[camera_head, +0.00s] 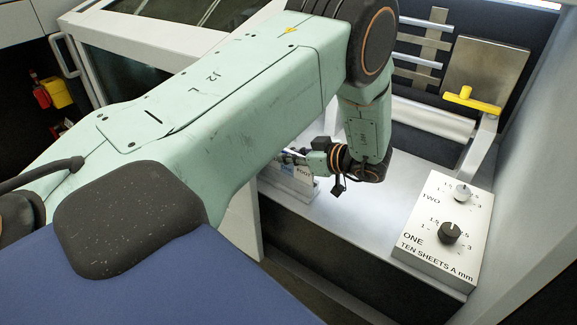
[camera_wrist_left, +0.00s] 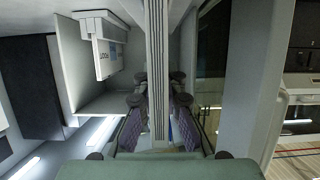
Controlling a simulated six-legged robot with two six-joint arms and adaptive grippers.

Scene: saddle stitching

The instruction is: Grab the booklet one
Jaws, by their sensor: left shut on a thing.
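A booklet (camera_wrist_left: 157,60) shows edge-on in the left wrist view, as a pale upright strip with fine lines along its length. My left gripper (camera_wrist_left: 158,122) is shut on it, with a purple-grey pad on each side. In the head view the same gripper (camera_head: 290,157) is small and partly hidden by my left arm, over the work surface. The booklet cannot be made out clearly there. No mark on it shows whether it is booklet one. My right gripper is in neither view.
A white labelled block (camera_head: 300,184) stands just below the gripper. A control panel (camera_head: 440,230) with two knobs, marked ONE and TWO, sits at the right. A yellow handle (camera_head: 470,100) and metal bars (camera_head: 420,60) are behind. The grey work surface (camera_head: 350,215) is clear before the panel.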

